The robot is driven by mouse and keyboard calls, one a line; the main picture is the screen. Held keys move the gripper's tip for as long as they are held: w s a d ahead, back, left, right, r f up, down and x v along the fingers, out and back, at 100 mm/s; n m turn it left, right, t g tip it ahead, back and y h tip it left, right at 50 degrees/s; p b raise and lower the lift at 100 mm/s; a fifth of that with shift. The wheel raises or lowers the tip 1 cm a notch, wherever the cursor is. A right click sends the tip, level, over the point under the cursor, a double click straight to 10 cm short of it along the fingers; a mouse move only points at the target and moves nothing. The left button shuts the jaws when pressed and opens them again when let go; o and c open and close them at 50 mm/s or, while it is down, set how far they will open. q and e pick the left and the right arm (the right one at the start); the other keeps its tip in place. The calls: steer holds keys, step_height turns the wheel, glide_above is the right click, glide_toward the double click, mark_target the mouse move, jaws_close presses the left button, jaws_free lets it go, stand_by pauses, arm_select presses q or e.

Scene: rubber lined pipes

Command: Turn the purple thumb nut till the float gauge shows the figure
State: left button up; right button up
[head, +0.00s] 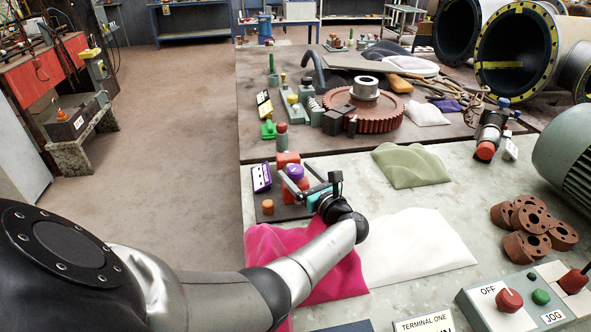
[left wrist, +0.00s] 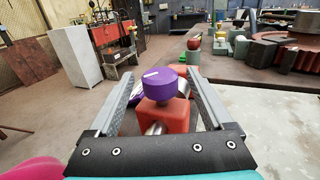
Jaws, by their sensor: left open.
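The purple thumb nut (head: 295,172) sits on top of a red block on a dark base plate; in the left wrist view the nut (left wrist: 157,86) has a white mark on top. A purple-framed gauge (head: 261,178) stands left of it, its reading too small to make out. My left gripper (head: 306,183) is open, its fingers reaching toward the nut. In the left wrist view the nut and red block (left wrist: 165,118) show between the two spread fingers, with gaps on both sides. Whether the fingertips are level with the nut is hard to tell. My right gripper is not in view.
A magenta cloth (head: 285,250) and a white cloth (head: 415,248) lie in front, a green cloth (head: 410,165) to the right. An orange knob (head: 267,206) is on the plate. A large rusty gear (head: 365,108) lies behind. A control box (head: 515,300) stands front right.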

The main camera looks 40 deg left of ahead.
arm_select(q)
steer(key=p+v, duration=0.1)
steer(key=v, duration=1.3)
steer(key=shift+r, duration=0.15)
